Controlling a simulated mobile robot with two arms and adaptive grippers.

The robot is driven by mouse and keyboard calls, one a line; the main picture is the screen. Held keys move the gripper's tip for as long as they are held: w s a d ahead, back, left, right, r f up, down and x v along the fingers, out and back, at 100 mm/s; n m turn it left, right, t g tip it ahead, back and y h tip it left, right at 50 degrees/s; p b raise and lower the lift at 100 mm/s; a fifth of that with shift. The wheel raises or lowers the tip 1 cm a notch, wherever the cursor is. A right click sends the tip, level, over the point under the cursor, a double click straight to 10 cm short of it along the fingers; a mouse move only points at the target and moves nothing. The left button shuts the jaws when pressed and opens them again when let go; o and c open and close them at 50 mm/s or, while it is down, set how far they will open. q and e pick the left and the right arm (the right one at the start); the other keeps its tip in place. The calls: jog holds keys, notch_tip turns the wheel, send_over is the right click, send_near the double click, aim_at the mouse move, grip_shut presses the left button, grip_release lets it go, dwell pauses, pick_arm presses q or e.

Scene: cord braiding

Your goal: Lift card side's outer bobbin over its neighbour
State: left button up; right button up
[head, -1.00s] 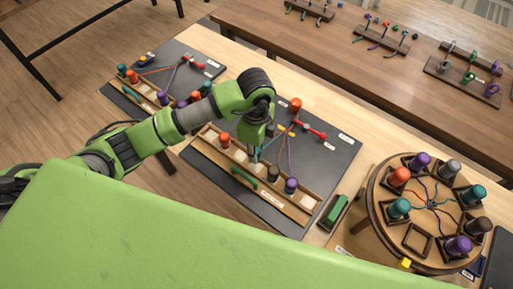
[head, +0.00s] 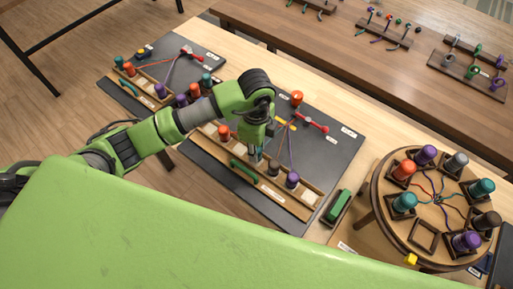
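A wooden rack (head: 240,181) on the dark braiding board (head: 335,150) holds an orange bobbin (head: 223,132) at its left part, and a dark bobbin (head: 273,168) and a purple bobbin (head: 292,180) at its right part. Cords run up from the rack to a red clamp (head: 315,124). My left gripper (head: 256,158) points down over the middle of the rack, just left of the dark bobbin. Its fingers are small here, and I cannot tell whether they are open or hold a bobbin. My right gripper is not in view.
A second board with several bobbins (head: 160,90) lies at the left. A round braiding stand (head: 380,215) with several bobbins stands at the right. A green block (head: 338,205) lies between the rack and the stand. More fixtures stand on the brown table (head: 330,50) behind.

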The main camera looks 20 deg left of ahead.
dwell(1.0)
pick_arm(q)
jog(key=shift+f+b, duration=0.45)
jog(key=shift+f, duration=0.4)
dwell(0.3)
jog(key=o, duration=1.2)
jog(key=shift+r, duration=0.1)
notch_tip(320, 180, up, 12)
jog(key=shift+f, duration=0.1)
